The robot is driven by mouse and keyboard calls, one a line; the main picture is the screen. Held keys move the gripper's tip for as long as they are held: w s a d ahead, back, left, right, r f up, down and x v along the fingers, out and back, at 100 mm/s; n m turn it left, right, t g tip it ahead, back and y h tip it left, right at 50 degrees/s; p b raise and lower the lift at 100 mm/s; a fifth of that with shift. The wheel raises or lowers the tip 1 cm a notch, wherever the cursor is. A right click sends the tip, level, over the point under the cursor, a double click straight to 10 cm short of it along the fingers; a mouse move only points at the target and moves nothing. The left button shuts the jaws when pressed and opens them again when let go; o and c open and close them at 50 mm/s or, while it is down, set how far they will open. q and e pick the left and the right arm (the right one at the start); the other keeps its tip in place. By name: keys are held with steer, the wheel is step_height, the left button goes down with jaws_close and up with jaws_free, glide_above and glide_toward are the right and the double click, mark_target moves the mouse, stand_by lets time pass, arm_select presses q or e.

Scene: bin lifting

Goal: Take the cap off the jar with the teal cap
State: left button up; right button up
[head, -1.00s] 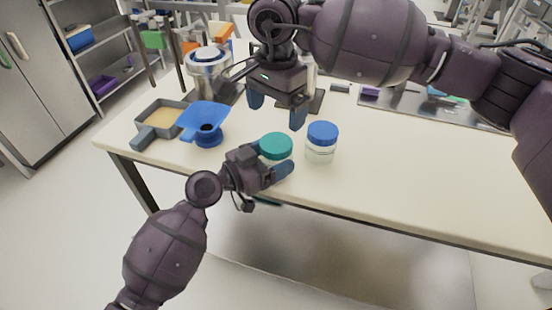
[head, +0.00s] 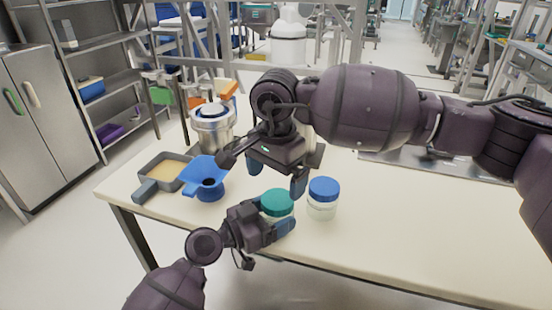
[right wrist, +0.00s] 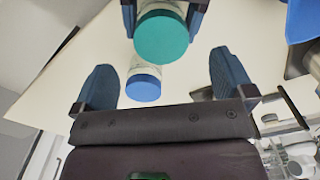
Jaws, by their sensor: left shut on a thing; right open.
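The jar with the teal cap (head: 278,203) stands at the table's near edge, its glass body mostly hidden by my left gripper. The teal cap is on it and also shows in the right wrist view (right wrist: 161,37). My left gripper (head: 281,222) is shut on the jar body, a finger on each side below the cap. Its fingers also show beside the cap in the right wrist view. My right gripper (head: 277,176) is open and empty, pointing down above and slightly behind the teal cap, apart from it.
A jar with a blue cap (head: 323,190) stands close to the right of the teal-capped jar. To the left are a blue funnel (head: 205,176), a grey pan (head: 150,187) and a metal pot (head: 212,130).

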mark_target(276, 200)
steer(key=shift+f, duration=2.9)
steer(key=shift+c, duration=0.3)
steer(key=c, duration=1)
steer(key=shift+c, duration=0.2)
steer(key=shift+r, duration=0.3)
steer(key=shift+r, duration=0.7)
steer(key=shift+r, duration=0.2)
